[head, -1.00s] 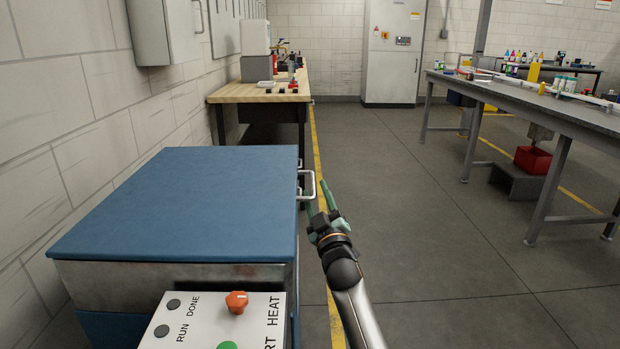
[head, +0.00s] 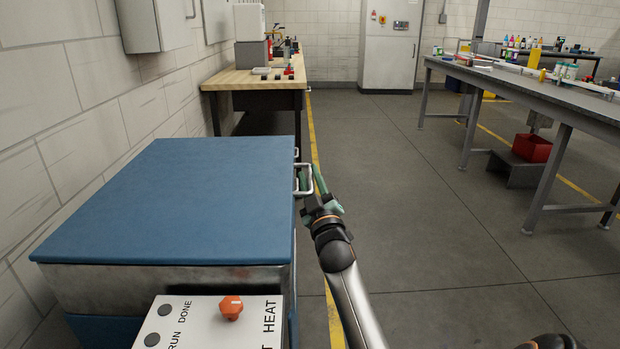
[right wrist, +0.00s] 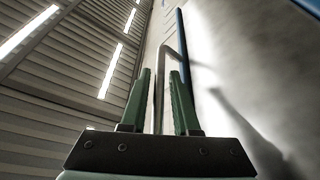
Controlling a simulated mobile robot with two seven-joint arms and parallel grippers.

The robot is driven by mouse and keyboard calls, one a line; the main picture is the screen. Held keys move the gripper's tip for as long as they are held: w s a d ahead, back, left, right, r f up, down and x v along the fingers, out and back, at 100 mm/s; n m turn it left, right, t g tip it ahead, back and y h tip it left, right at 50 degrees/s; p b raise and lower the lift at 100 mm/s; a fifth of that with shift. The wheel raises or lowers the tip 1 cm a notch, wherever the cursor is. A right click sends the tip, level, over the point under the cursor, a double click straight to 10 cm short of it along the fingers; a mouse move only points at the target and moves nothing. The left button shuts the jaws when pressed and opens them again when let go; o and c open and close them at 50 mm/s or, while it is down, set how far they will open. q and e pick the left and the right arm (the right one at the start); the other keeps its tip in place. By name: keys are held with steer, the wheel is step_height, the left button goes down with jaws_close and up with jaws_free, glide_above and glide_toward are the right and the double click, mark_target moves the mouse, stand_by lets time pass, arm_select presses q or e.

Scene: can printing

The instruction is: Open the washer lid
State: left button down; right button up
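The washer is a box with a flat blue lid (head: 185,195), lying shut on a metal body (head: 170,278). A silver loop handle (head: 307,179) sticks out from the lid's right side. My right gripper (head: 312,182) is at this handle, with its green fingers pointing away from me. In the right wrist view, the handle bar (right wrist: 160,75) runs between the two green fingers (right wrist: 162,100). The fingers stand apart with a gap beside the bar, so the gripper looks open around it. My left gripper is not in view.
A control panel (head: 190,330) with an orange knob (head: 231,307) is at the washer's front. A wooden bench (head: 250,80) stands behind, along the left wall. A grey table (head: 540,90) stands at right, with a red bin (head: 531,148) below it. The floor between is clear.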

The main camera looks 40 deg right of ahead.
jaws_close()
stand_by(1.1)
